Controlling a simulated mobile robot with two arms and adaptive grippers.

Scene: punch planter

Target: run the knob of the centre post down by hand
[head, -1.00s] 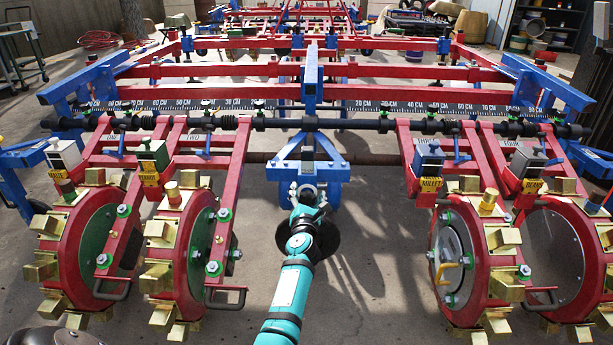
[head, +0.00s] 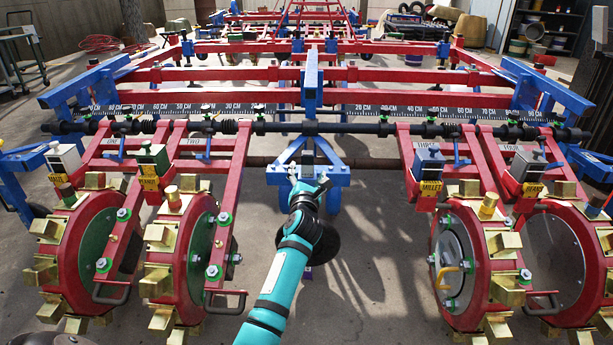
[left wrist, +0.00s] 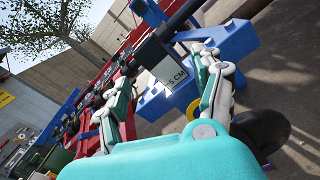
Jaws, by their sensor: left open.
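The blue centre post (head: 312,75) stands upright in the middle of the planter in the head view. Its foot is a blue bracket (head: 283,175) below the dark cross bar. My left gripper (head: 318,187) is in front of this bracket, and its fingers look small and partly hidden by my own wrist. In the left wrist view my left gripper (left wrist: 163,55) has its fingers spread, with nothing held. Beyond and between them show a dark block with a "5 CM" plate (left wrist: 172,71) and blue frame parts (left wrist: 225,45). I cannot make out the post's knob. My right gripper is not in view.
Red seed wheels with brass blocks stand on both sides, left (head: 178,250) and right (head: 462,255). A dark cross bar (head: 345,128) and a scale strip (head: 400,109) run across behind. Bare concrete (head: 385,290) lies open right of my left arm.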

